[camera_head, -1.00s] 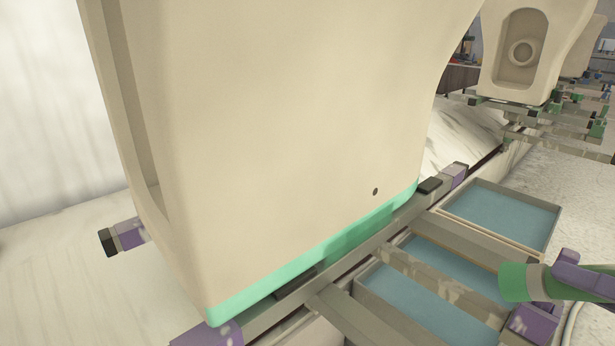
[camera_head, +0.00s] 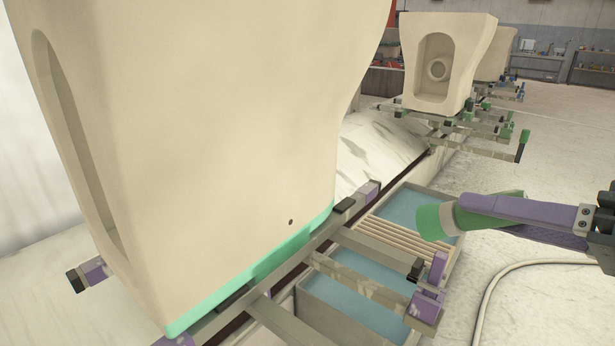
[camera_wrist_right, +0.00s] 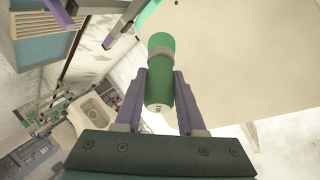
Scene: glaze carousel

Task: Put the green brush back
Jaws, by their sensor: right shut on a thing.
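The green brush (camera_head: 430,222) is in my right gripper (camera_head: 468,208), whose purple fingers close around it beside a grey band. Its thick green end points left in the head view, above the far end of the blue-filled trough (camera_head: 297,300). In the right wrist view the brush (camera_wrist_right: 160,47) sits between the two fingers (camera_wrist_right: 160,88), its green end facing away from the wrist. The brush appears raised clear of the trough and touches nothing else that I can see. My left gripper is out of view.
A large cream ceramic piece (camera_head: 200,130) with a mint-green lower band stands left, on grey support bars with purple clamps. Pale slats (camera_head: 400,240) cross the trough. Another cream piece (camera_head: 440,60) stands behind. A pale hose (camera_head: 500,275) lies on the floor at right.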

